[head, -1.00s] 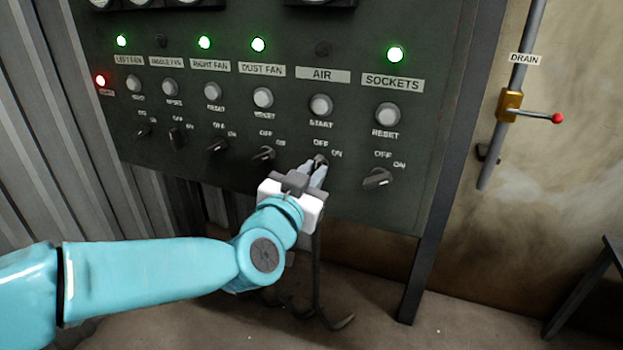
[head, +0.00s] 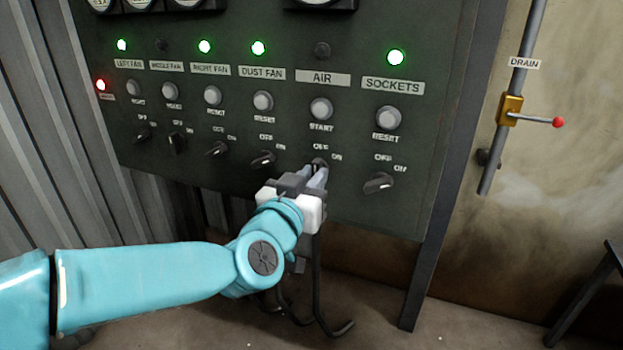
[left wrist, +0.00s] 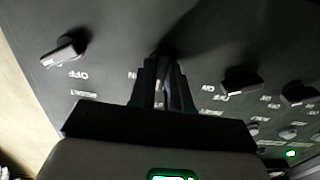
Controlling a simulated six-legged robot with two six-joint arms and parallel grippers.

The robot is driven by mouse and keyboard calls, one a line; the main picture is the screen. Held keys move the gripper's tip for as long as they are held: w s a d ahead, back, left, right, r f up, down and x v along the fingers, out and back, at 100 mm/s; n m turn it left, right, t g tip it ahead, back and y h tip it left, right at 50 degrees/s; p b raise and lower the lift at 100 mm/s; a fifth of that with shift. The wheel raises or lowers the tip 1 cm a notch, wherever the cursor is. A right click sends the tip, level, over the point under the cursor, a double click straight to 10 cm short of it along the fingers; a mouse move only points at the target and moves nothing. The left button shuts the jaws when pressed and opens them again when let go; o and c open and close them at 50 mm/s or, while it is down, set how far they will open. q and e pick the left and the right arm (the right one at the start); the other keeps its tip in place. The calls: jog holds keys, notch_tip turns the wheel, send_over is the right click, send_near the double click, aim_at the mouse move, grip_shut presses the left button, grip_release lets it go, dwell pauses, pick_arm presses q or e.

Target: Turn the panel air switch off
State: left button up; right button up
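The dark air switch (head: 319,163) is on the panel below the AIR label (head: 323,79) and the grey START button (head: 321,108), with OFF and ON printed above it. My left gripper (head: 317,174) reaches it from below, with its fingertips at the knob and close together around it. The fingers mostly hide the knob, so its exact angle cannot be told. The left wrist view shows the fingers (left wrist: 163,85) nearly together against the panel, in shadow. The lamp (head: 322,50) above AIR is dark. My right gripper is in neither view.
The dust fan switch (head: 262,159) is left of my gripper and the sockets switch (head: 379,183) is to its right. A drain valve (head: 510,109) with a red-tipped lever is on the wall at right.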

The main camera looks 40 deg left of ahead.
pick_arm(q)
jog(key=shift+o, duration=1.4)
jog(key=b+v, duration=0.2)
jog(key=v, duration=1.4)
jog(key=shift+s, duration=0.2)
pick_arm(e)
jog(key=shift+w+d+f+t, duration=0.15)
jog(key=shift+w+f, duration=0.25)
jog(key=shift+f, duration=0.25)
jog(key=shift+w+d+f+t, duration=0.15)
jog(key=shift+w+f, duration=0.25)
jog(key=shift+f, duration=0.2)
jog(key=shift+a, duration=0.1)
